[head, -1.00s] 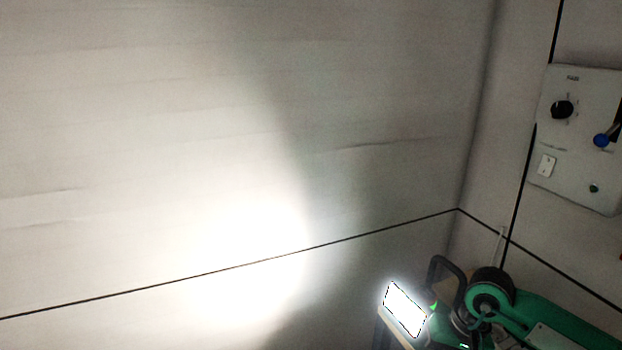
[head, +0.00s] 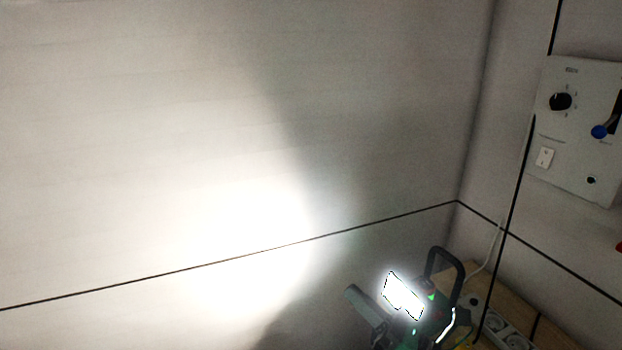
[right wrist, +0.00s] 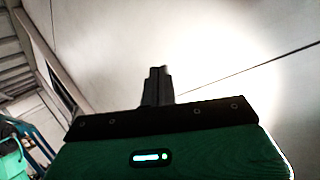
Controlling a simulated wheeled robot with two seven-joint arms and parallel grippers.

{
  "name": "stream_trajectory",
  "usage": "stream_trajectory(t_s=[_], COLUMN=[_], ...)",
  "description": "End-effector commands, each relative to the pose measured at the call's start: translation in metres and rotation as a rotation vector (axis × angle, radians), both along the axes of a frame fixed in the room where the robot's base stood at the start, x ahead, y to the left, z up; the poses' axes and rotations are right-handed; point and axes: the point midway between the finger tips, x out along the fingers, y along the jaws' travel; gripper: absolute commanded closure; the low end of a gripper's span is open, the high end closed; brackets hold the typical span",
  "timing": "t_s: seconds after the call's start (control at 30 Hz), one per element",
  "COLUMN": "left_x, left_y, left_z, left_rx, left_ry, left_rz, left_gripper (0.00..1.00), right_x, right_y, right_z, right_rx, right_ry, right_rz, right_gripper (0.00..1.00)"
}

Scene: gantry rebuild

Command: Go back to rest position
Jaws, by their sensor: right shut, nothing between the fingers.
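My right gripper (head: 354,294) is low in the head view, left of a glowing work lamp (head: 403,295). In the right wrist view its dark fingers (right wrist: 158,84) are together and empty, pointing up toward a pale wall. Whether it touches the lamp cannot be told, but nothing is between the fingers. My left gripper is not in view.
A wall panel (head: 575,150) on the right carries a black knob, a blue-tipped lever, a white switch and a small button. A wooden tabletop (head: 486,285) with a socket strip (head: 511,339) lies below. The large wall (head: 150,130) is bare and brightly lit.

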Motion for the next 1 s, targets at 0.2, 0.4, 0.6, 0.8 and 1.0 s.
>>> stream_trajectory(t_s=[0.2, 0.4, 0.6, 0.8, 1.0], left_x=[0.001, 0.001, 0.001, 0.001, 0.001], left_y=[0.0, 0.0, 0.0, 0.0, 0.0], left_z=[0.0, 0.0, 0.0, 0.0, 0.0], left_rx=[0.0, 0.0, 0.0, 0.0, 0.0], left_ry=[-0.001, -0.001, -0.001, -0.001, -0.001], left_rz=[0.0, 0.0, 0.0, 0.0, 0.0], left_gripper=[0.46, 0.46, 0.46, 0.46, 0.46], right_x=[0.022, 0.009, -0.05, -0.121, -0.184], right_y=[-0.064, -0.119, -0.152, -0.157, -0.153], right_z=[-0.036, -0.116, -0.209, -0.267, -0.296], right_rx=[0.532, 1.023, 1.493, 1.819, 2.029], right_ry=[0.521, 0.981, 1.386, 1.64, 1.787], right_rz=[-0.197, -0.415, -0.694, -0.969, -1.218], right_gripper=[1.0, 1.0, 1.0, 1.0, 1.0])
